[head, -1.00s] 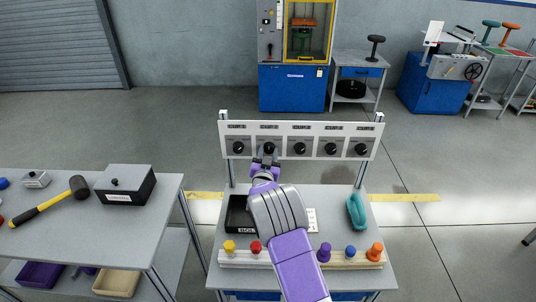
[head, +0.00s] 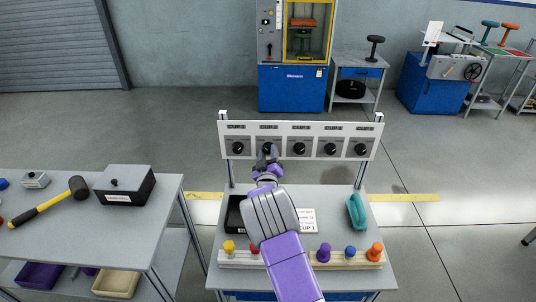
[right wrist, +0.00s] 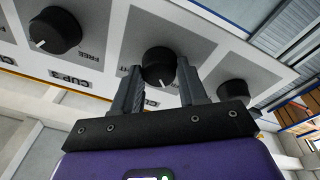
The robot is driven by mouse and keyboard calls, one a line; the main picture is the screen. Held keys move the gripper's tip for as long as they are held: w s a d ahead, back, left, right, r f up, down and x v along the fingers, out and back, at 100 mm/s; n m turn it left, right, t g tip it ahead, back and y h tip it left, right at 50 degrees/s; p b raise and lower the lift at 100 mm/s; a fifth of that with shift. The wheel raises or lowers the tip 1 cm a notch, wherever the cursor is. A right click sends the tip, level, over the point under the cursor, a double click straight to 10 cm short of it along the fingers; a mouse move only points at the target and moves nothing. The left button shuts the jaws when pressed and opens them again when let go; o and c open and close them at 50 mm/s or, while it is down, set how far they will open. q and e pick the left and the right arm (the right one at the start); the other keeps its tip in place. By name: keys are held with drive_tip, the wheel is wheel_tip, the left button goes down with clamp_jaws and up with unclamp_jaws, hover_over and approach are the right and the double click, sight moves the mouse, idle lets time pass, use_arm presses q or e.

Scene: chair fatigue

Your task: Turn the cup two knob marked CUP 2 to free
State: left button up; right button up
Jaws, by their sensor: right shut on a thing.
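The cup two knob (head: 267,147) is the second black knob from the left on the white panel in the head view. My right gripper (head: 268,155) reaches up to it from below. In the right wrist view, the round black knob (right wrist: 158,66) sits between the two grey fingers, which are shut on it. Its white pointer mark faces down in that view, between the fingers. Its own lettering is mostly hidden behind the fingers. The left gripper is out of view.
Neighbouring knobs sit close on either side, one marked CUP 3 (right wrist: 55,30). Below the panel, the bench holds a black tray (head: 235,212), a white CUP 1 card (head: 308,221), a teal object (head: 356,210) and a rack of coloured knobs (head: 345,259). A hammer (head: 50,202) lies left.

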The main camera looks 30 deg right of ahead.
drive_tip(key=shift+n, duration=0.3)
drive_tip(key=o, duration=1)
drive_tip(key=shift+o, duration=0.2)
drive_tip(key=p+v, duration=0.1)
drive_tip(key=v, duration=0.6)
drive_tip(key=shift+s, duration=0.25)
drive_tip(key=shift+a+f, duration=0.1)
